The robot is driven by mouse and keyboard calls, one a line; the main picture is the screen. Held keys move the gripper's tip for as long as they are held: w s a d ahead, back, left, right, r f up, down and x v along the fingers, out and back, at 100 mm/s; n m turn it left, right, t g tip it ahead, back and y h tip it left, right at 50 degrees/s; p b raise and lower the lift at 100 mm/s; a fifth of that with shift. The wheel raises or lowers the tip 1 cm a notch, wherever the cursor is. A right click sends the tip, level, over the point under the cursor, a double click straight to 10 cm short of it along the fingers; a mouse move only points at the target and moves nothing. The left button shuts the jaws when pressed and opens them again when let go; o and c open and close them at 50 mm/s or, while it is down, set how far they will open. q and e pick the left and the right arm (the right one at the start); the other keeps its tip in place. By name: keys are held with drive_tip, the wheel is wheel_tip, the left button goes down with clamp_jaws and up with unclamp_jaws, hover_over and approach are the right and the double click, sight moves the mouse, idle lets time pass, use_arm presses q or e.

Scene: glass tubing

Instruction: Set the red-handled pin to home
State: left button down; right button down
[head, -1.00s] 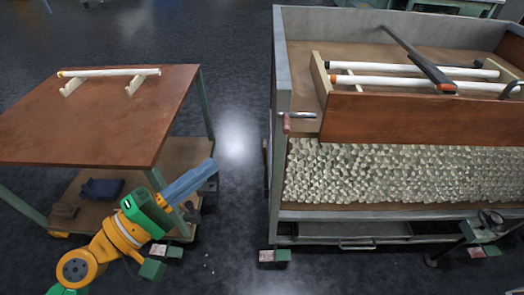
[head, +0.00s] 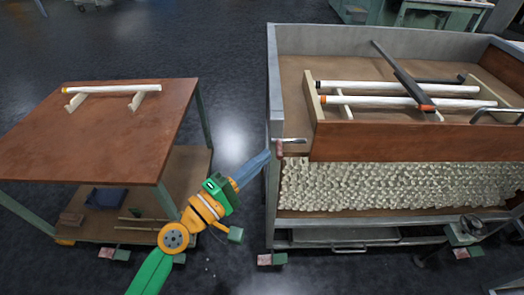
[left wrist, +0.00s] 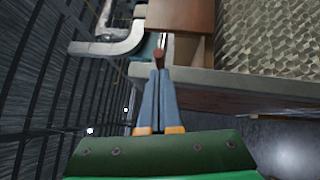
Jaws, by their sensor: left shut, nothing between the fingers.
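The red-handled pin (head: 281,149) is at the left front corner of the grey machine. Its reddish handle hangs down by the corner post, and a short metal rod (head: 295,141) points right from it. The handle also shows in the left wrist view (left wrist: 159,53), just beyond my fingertips. My left gripper (head: 268,153) is shut and empty, its blue fingers together and their tips close to the handle. Whether the tips touch the handle I cannot tell. My right gripper is not in view.
White tubes (head: 380,88) lie in the machine's wooden tray, with a black bar (head: 405,75) across them. Below is a bed of pale pieces (head: 390,187). A wooden table (head: 110,130) at left holds a tube (head: 115,88) on supports. Open floor lies between.

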use_arm(q)
drive_tip(key=shift+d, duration=0.3)
drive_tip(key=d+p, duration=0.1)
drive_tip(key=d, duration=0.3)
drive_tip(key=shift+d, duration=0.4)
